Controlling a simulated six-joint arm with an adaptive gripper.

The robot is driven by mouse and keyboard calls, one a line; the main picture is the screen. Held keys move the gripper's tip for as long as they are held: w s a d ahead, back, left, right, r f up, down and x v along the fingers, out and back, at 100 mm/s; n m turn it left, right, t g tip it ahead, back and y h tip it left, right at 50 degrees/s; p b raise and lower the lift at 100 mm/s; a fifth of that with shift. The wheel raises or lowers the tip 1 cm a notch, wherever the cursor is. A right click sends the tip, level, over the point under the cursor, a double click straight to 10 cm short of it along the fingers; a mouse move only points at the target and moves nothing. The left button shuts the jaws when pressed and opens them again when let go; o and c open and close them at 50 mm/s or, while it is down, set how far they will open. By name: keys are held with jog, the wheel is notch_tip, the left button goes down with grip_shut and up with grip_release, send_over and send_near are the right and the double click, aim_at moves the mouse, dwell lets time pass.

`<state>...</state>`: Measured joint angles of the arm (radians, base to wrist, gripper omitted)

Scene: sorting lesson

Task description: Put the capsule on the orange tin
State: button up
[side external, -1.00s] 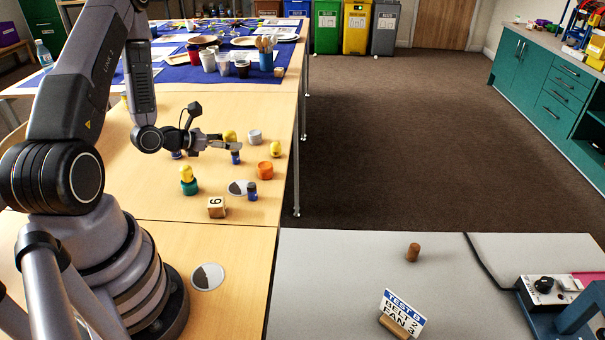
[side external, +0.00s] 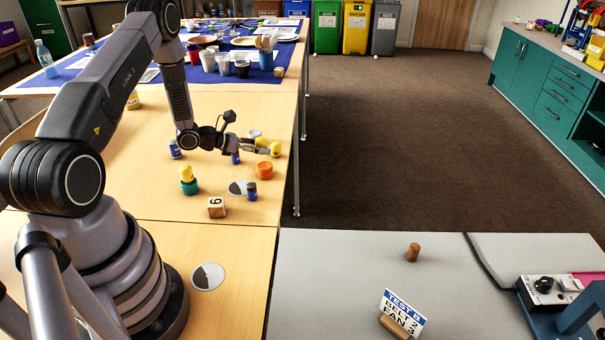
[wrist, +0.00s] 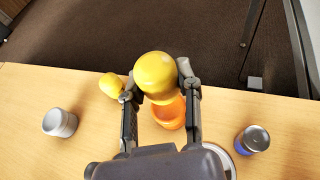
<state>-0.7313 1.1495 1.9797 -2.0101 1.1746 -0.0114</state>
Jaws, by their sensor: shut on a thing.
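My gripper (wrist: 156,88) is shut on a yellow capsule (wrist: 155,72), which shows between its fingertips in the wrist view. In the side view the held capsule (side external: 261,141) is beside my gripper (side external: 266,148), above the table. The orange tin (side external: 264,170) stands on the table, nearer the camera than the gripper. In the wrist view the orange tin (wrist: 170,116) lies beyond and partly behind the held capsule, with a gap that I cannot judge. A second yellow capsule (wrist: 110,86) rests on the table beside the left finger; it also shows in the side view (side external: 275,148).
A pale tin (wrist: 60,122) and a blue tin (wrist: 252,140) stand either side of the orange tin. A yellow piece (side external: 187,173) sits on a green tin (side external: 190,188). The table's right edge is close.

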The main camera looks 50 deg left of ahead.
aim_at(265, 165)
jog(key=shift+w+a+f, duration=0.1)
jog(key=shift+w+f, duration=0.15)
jog(key=shift+f, duration=0.1)
jog(key=shift+w+a+f, duration=0.1)
jog(key=shift+w+f, duration=0.05)
jog(key=shift+f, duration=0.75)
jog(key=shift+w+f, duration=0.1)
jog(key=shift+f, duration=0.75)
jog(key=shift+f, duration=0.15)
jog(key=o, duration=0.7)
